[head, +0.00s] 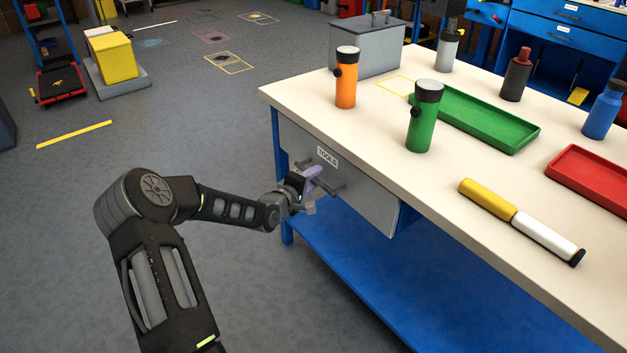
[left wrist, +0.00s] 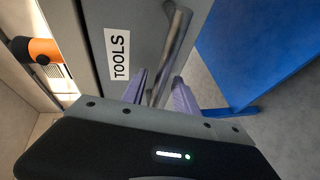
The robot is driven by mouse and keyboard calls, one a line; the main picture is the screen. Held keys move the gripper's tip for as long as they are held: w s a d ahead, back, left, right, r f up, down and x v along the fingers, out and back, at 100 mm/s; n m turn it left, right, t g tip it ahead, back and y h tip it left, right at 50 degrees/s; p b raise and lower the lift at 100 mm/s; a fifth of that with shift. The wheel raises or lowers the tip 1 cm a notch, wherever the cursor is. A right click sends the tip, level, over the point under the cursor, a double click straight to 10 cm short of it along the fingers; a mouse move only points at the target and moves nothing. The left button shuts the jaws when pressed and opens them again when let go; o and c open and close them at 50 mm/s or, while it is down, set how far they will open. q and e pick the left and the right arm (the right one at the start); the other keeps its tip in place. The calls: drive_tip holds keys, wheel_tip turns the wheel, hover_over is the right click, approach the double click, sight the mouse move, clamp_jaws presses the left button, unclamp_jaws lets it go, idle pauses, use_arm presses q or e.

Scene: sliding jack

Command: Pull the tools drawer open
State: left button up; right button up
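The tools drawer (head: 368,196) is a grey front with a white "TOOLS" label, set under the near edge of the workbench. It looks shut or nearly so. Its dark bar handle (head: 336,188) sticks out from the front below the label. My left gripper (head: 314,184) is at the handle. In the left wrist view, the handle (left wrist: 178,40) runs between the two purple fingers of the left gripper (left wrist: 162,88). The fingers stand apart, with a visible gap beside the bar. The drawer front (left wrist: 130,18) fills the upper middle there. My right gripper is not in view.
The workbench top (head: 480,195) bears an orange flashlight (head: 346,90), a green flashlight (head: 422,125), a green tray (head: 520,137), a red tray (head: 588,180) and a yellow-white cylinder (head: 520,222). A blue lower shelf (head: 370,270) lies below the drawer. The floor in front is clear.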

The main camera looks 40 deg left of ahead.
use_arm(q)
drive_tip(key=shift+w, duration=0.15)
drive_tip(key=shift+c, duration=0.4)
clamp_jaws()
idle(1.0)
